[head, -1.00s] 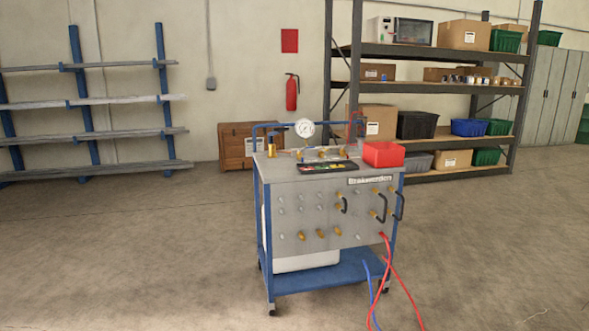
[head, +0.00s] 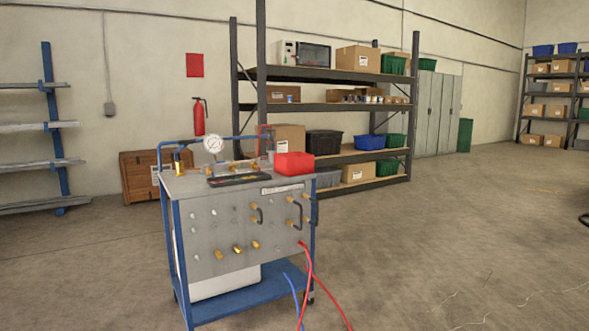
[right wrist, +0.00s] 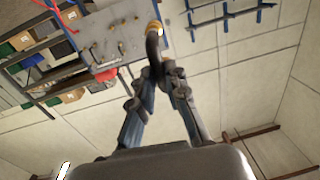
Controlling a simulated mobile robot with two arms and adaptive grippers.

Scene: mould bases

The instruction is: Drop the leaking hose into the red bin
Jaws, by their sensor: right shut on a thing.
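The red bin (head: 293,163) sits on the right rear part of the grey cart top (head: 190,183) in the head view. My right gripper (right wrist: 160,76) is shut on a short black hose (right wrist: 153,46) in the right wrist view. The hose is curved, with a brass fitting (right wrist: 154,27) at its far end. It is held up in front of the camera, and the cart panel shows behind it. I cannot tell whether the hose leaks. Neither gripper shows in the head view, and my left gripper is out of sight.
A gauge (head: 213,144) and a black tray (head: 235,180) are on top. Red hoses (head: 312,268) and a blue hose (head: 292,285) trail to the floor. Floor right of the cart is mostly clear.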

